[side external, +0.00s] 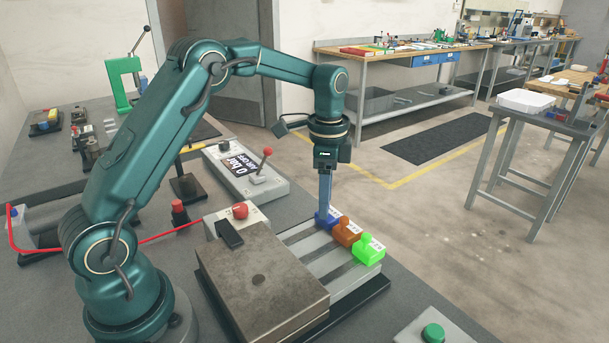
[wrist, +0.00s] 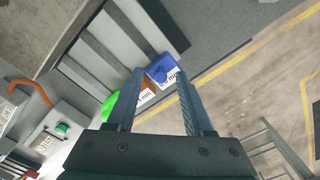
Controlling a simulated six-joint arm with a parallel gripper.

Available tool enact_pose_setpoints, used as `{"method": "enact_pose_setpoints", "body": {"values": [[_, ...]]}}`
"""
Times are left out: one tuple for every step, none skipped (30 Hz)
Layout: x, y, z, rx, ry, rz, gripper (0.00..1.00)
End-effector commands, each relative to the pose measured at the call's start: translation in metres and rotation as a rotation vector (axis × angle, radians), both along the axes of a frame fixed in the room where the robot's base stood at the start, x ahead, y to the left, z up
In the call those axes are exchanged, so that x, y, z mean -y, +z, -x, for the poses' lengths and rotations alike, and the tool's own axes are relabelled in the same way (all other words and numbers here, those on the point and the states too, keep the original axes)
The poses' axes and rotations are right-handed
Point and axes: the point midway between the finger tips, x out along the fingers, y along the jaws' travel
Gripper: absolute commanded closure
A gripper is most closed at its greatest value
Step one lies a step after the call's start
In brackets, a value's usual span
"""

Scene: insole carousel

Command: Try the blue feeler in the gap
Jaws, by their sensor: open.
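The blue feeler (side external: 321,220) sits at the far end of a row on a slotted grey rack, beside an orange-brown feeler (side external: 347,232) and a bright green one (side external: 368,249). My gripper (side external: 326,205) points straight down just over the blue feeler. In the wrist view my gripper (wrist: 159,80) is open, its two fingers apart, with the blue feeler (wrist: 160,67) and its white label between and just beyond the tips. I cannot tell if a finger touches it. A thick metal block (side external: 265,275) stands left of the rack; I cannot make out a gap there.
A box with a red knob (side external: 240,211) stands behind the block. A lever panel (side external: 247,175) is farther back. A red cable (side external: 175,231) crosses the bench at left. A green button box (side external: 433,333) is at the front right. Open floor lies beyond the bench.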

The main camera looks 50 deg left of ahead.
Motion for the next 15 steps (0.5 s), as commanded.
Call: {"method": "enact_pose_setpoints", "body": {"values": [[0.0, 0.0, 0.0, 0.0, 0.0, 0.0, 0.59], [0.0, 0.0, 0.0, 0.0, 0.0, 0.0, 0.71], [0.0, 0.0, 0.0, 0.0, 0.0, 0.0, 0.86], [0.0, 0.0, 0.0, 0.0, 0.0, 0.0, 0.98], [0.0, 0.0, 0.0, 0.0, 0.0, 0.0, 1.0], [0.0, 0.0, 0.0, 0.0, 0.0, 0.0, 1.0], [0.0, 0.0, 0.0, 0.0, 0.0, 0.0, 1.0], [0.0, 0.0, 0.0, 0.0, 0.0, 0.0, 1.0], [0.0, 0.001, 0.0, 0.0, 0.0, 0.0, 1.0], [0.0, 0.001, 0.001, 0.0, 0.0, 0.0, 1.0], [0.0, 0.001, 0.002, 0.0, 0.0, 0.0, 1.0], [0.0, 0.001, 0.004, 0.0, 0.0, 0.0, 1.0], [0.0, 0.001, 0.006, -0.001, 0.0, 0.001, 1.0], [0.0, 0.001, 0.008, 0.0, 0.0, 0.0, 1.0], [0.0, 0.002, 0.012, -0.001, 0.001, 0.001, 1.0]]}}
